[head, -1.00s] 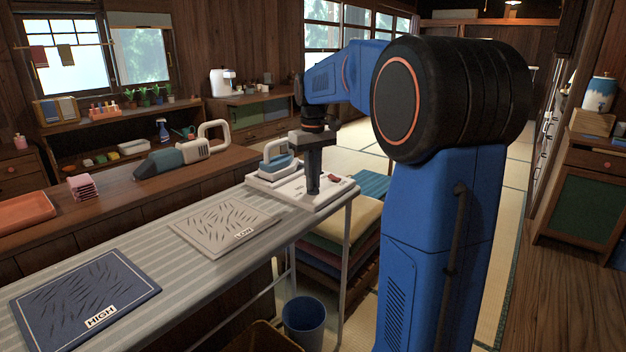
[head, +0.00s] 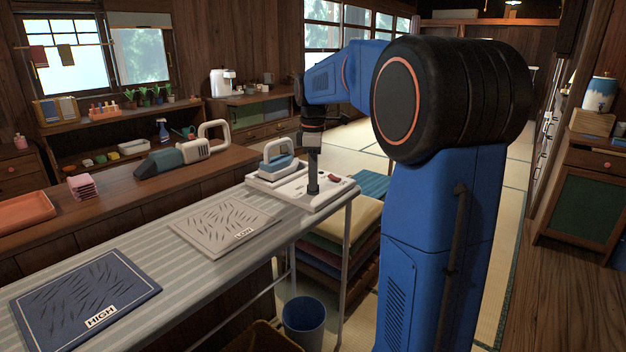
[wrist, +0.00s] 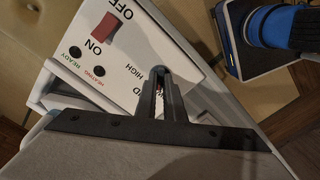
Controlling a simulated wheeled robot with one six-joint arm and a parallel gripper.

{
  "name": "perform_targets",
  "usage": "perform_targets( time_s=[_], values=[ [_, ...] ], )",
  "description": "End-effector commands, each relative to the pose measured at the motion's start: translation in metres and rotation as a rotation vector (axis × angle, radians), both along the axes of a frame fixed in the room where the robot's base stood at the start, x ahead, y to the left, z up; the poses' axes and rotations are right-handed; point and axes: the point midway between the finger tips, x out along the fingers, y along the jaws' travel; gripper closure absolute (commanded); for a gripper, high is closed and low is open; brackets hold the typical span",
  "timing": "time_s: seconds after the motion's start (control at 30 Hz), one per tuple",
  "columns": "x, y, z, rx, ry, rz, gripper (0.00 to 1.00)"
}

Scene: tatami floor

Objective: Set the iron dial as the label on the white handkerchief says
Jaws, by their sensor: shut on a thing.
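The white handkerchief (head: 222,222) lies on the striped ironing board in the head view, with a label reading LOW. The iron (head: 279,160) rests on its white station (head: 330,193) at the board's far end. My gripper (head: 313,189) points down onto the station's panel. In the wrist view my gripper (wrist: 158,85) is shut on the dial, which its fingers almost wholly hide. The panel (wrist: 75,80) shows HIGH and a partly covered word ending in D beside the fingers. The dial's pointer is hidden, so I cannot tell its setting.
A red switch (wrist: 105,27) between OFF and ON sits near the dial, with two dark lamps marked READY and HEATING. A dark blue handkerchief (head: 85,290) labelled HIGH lies at the board's near end. Folded cushions (head: 340,235) and a blue bin (head: 304,318) stand beside the board.

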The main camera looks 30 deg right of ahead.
Motion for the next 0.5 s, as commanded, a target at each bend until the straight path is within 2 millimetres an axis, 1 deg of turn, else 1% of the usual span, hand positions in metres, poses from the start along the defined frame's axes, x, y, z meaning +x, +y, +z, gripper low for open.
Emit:
perform_targets(
  time_s=[0.2, 0.5],
  values=[
    [0.0001, -0.0003, 0.0004, 0.0, -0.001, 0.182, 1.0],
    [0.0002, -0.0004, 0.0005, -0.001, -0.002, 0.359, 1.0]
  ],
)
